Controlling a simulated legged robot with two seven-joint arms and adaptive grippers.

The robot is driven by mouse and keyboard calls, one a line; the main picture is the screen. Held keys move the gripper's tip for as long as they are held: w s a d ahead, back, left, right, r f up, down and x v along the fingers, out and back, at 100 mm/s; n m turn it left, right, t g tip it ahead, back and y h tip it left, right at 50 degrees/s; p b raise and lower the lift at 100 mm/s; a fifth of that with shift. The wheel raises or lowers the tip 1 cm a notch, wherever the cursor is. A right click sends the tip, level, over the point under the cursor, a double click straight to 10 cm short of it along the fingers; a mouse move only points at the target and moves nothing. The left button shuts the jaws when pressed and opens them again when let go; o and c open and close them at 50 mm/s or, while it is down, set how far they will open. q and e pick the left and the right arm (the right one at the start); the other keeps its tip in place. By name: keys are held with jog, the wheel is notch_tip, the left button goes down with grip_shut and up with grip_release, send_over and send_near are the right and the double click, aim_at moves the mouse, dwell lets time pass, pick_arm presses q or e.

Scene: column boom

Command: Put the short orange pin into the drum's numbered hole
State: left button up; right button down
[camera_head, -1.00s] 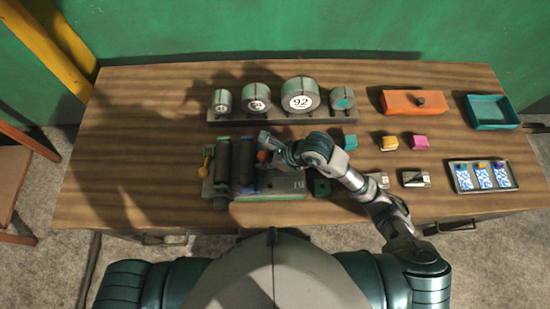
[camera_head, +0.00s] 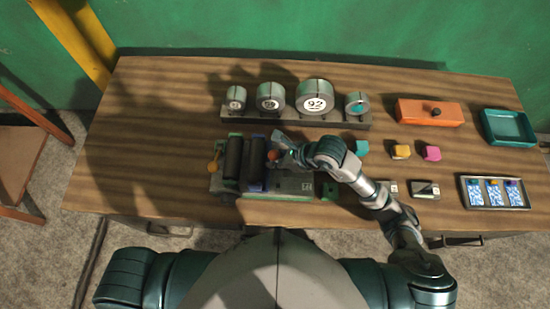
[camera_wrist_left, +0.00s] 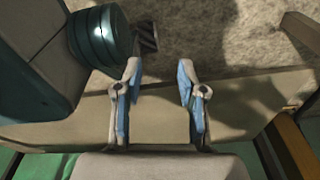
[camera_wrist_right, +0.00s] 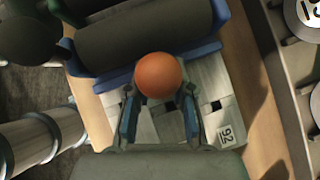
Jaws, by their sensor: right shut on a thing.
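My right gripper (camera_wrist_right: 159,108) is shut on an orange round-headed pin (camera_wrist_right: 158,75). In the head view the orange head (camera_head: 273,155) shows at the right side of the blue-framed roller (camera_head: 252,165), below my right gripper (camera_head: 278,150). The pin's shank is hidden, so I cannot tell whether it sits in a hole. A grey drum marked 92 (camera_head: 314,96) stands on the rack at the back. My left gripper (camera_wrist_left: 159,72) is open and empty in the left wrist view, over floor and robot body; the head view does not show it.
The roller fixture (camera_head: 295,186) has a plate numbered 92 and a yellow knob (camera_head: 213,165) at left. Other drums share the back rack (camera_head: 300,121). An orange box (camera_head: 430,112), teal tray (camera_head: 508,128), small blocks and a card tray (camera_head: 493,192) lie right. The left tabletop is clear.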

jog(key=shift+d, duration=1.2)
jog(key=shift+d+f, duration=0.1)
jog(key=shift+d, duration=0.1)
jog(key=shift+a+f+b, duration=0.4)
jog(key=shift+a, duration=0.35)
jog(key=shift+f, duration=0.1)
jog(key=shift+d+f, duration=0.2)
jog(key=shift+d, duration=0.2)
jog(key=shift+d+f+b, duration=0.15)
jog(key=shift+d+b, duration=0.2)
jog(key=shift+d, duration=0.6)
jog(key=shift+a, duration=0.55)
jog(key=shift+d+f+b, duration=0.2)
jog(key=shift+f+b, duration=0.1)
pick_arm(q)
jog(key=shift+s+d+f+b, duration=0.2)
jog(key=shift+d+f, duration=0.45)
jog(key=shift+s+d+f+b, duration=0.15)
jog(key=shift+s+d+f, duration=0.05)
jog(key=shift+d+f, duration=0.4)
pick_arm(e)
jog(key=shift+f, duration=0.35)
jog(key=c, duration=0.9)
grip_release()
